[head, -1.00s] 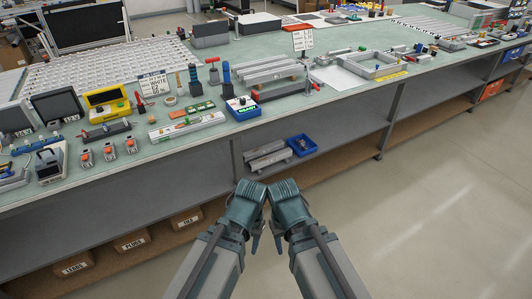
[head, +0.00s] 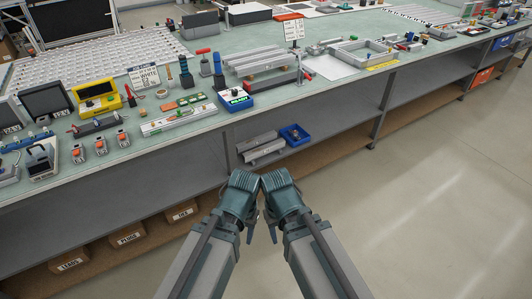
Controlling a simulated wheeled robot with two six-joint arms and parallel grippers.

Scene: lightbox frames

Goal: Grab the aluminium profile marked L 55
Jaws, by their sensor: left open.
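Several grey aluminium profiles lie in a stack (head: 256,58) on the bench top, near the middle of the head view. More short grey profiles (head: 262,151) lie on the shelf below, left of a blue bin. I cannot read an L 55 mark on any of them. My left gripper (head: 250,230) hangs in front of the bench, below the shelf profiles in the picture, apart from them. It is open and empty. My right gripper (head: 272,230) is close beside it; its fingers are small and partly hidden, so its opening is unclear.
The blue bin (head: 295,135) stands on the shelf. Cardboard boxes (head: 126,235) stand lower left. The floor at right is clear.

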